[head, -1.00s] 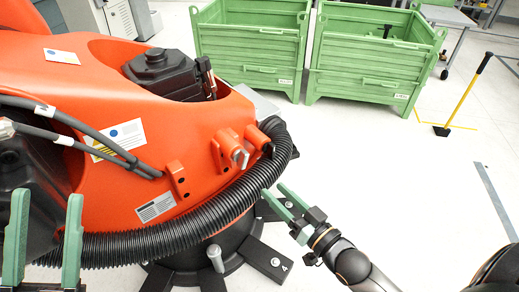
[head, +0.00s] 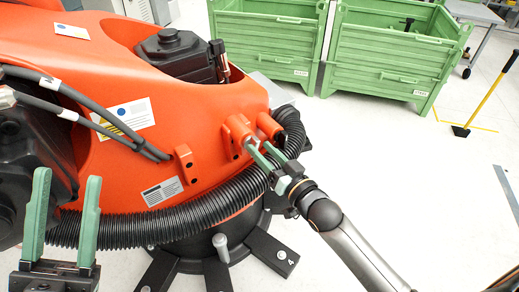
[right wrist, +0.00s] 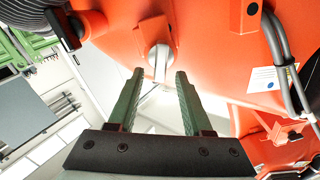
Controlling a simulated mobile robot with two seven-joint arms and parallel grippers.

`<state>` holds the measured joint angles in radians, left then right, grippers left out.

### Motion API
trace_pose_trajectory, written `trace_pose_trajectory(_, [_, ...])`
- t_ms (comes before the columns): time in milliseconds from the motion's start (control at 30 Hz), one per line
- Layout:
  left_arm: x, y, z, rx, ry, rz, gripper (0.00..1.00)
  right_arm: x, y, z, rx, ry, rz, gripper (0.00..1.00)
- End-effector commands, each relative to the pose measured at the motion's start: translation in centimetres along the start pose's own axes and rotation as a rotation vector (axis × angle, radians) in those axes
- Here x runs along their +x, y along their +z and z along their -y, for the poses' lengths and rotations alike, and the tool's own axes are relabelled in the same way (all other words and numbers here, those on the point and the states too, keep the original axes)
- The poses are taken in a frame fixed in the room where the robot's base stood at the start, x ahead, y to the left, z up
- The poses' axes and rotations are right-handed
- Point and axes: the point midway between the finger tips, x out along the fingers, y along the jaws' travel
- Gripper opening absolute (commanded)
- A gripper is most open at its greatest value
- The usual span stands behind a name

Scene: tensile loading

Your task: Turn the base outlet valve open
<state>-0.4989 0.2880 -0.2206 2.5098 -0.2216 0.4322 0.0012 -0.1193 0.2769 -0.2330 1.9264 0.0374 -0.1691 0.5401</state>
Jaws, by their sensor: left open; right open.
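The base outlet valve appears to be the grey-white lever (right wrist: 159,62) on an orange boss of the robot base (head: 200,170); I cannot tell its turn angle surely. In the head view its lever is small and partly hidden by my right gripper (head: 260,154). The right wrist view shows my right gripper (right wrist: 160,76) open, with the lever's end at the gap between the fingertips; I see no grip on it. My left gripper (head: 67,178) is open and empty at the lower left, its fingers pointing up, away from the valve.
A black corrugated hose (head: 170,226) curves around the orange base just below the valve. Black floor feet (head: 273,252) spread beneath. Green crates (head: 388,54) stand behind, and a yellow-handled tool (head: 488,92) at right.

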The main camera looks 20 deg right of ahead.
Motion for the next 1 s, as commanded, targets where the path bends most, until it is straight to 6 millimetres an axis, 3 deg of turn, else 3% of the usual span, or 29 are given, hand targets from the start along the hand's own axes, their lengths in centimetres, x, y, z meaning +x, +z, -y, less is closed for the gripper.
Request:
trace_pose_trajectory(200, [-0.3, 0.3, -0.2, -0.008, 0.000, 0.001, 0.50, 1.6, 0.1, 0.0, 0.000, 0.000, 0.001, 0.50])
trace_pose_trajectory(533, [-0.3, 0.3, -0.2, -0.012, 0.001, -0.001, 0.50, 1.7, 0.0, 0.0, 0.000, 0.000, 0.001, 0.49])
trace_pose_trajectory(900, [-0.3, 0.3, -0.3, -0.012, 0.001, -0.001, 0.50, 1.7, 0.0, 0.0, 0.000, 0.000, 0.001, 0.07])
trace_pose_trajectory(1000, [-0.3, 0.3, -0.3, -0.012, 0.002, -0.001, 0.50, 1.7, 0.0, 0.0, 0.000, 0.000, 0.001, 0.00])
